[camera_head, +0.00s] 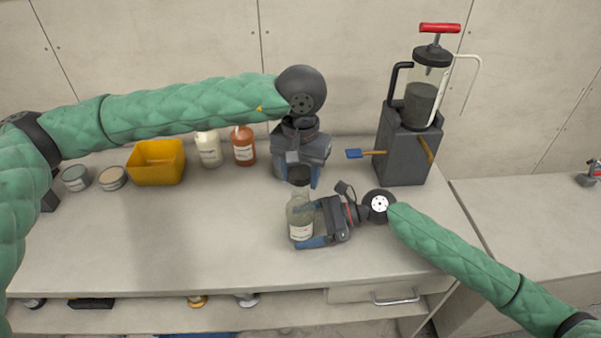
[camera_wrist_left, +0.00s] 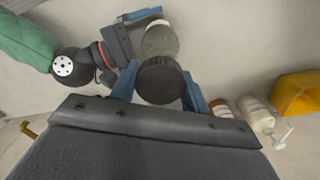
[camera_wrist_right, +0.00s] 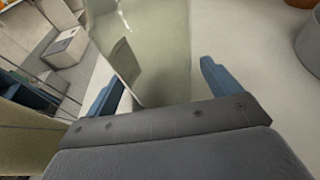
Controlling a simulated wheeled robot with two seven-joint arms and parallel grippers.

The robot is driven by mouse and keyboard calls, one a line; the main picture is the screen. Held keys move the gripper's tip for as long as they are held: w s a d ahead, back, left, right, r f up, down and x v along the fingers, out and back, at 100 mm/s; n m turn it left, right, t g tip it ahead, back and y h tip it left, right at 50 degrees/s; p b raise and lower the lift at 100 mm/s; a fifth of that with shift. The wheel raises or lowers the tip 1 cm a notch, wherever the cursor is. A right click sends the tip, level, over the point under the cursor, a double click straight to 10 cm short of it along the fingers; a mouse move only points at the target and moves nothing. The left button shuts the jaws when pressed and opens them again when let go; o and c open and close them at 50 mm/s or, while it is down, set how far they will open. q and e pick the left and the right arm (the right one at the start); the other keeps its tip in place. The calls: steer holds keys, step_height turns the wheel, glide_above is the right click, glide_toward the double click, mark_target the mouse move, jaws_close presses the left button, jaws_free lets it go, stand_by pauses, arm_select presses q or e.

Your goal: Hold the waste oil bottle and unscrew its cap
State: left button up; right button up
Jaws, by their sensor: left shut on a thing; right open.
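The waste oil bottle (camera_head: 300,218) is clear with a pale label and stands upright on the bench. It fills the middle of the right wrist view (camera_wrist_right: 155,45) and shows behind the cap in the left wrist view (camera_wrist_left: 160,40). The black cap (camera_head: 298,175) is held above the bottle and looks apart from its neck; it also shows in the left wrist view (camera_wrist_left: 160,82). My left gripper (camera_head: 300,181) points down, shut on the cap. My right gripper (camera_wrist_right: 160,85) is open around the bottle, with a gap at its right finger in the right wrist view.
A grey oil extractor (camera_head: 405,150) with a red handle and a blue brush stands at the back right. A yellow bin (camera_head: 157,163), a white bottle (camera_head: 209,150), an orange bottle (camera_head: 243,147) and two tins (camera_head: 112,178) stand at the back left. The bench's front left is clear.

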steer(key=v, duration=1.2)
